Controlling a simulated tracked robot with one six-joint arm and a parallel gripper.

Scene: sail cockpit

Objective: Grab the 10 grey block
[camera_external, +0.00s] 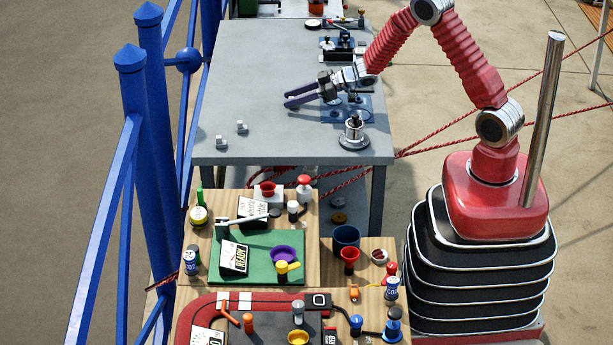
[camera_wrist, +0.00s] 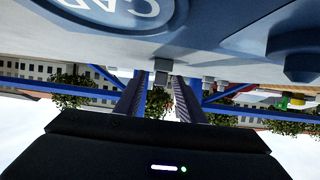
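Two small grey blocks stand on the grey table, a nearer left one (camera_external: 222,142) and a farther right one (camera_external: 241,127). No number is readable on either. My gripper (camera_external: 286,99) is above the table, to the right of and beyond both blocks, its two purple fingers apart with nothing between them. In the wrist view, which is upside down, the fingers (camera_wrist: 158,80) are apart too. One grey block (camera_wrist: 162,66) shows between and past the fingertips; another (camera_wrist: 208,82) is to the right, farther off. Neither is touched.
The grey table (camera_external: 250,75) is mostly bare around the blocks. A silver round fixture (camera_external: 354,134) and a blue plate (camera_external: 365,107) are at its right side. Blue railings (camera_external: 150,120) run along the left. A cluttered wooden bench (camera_external: 310,225) stands in front.

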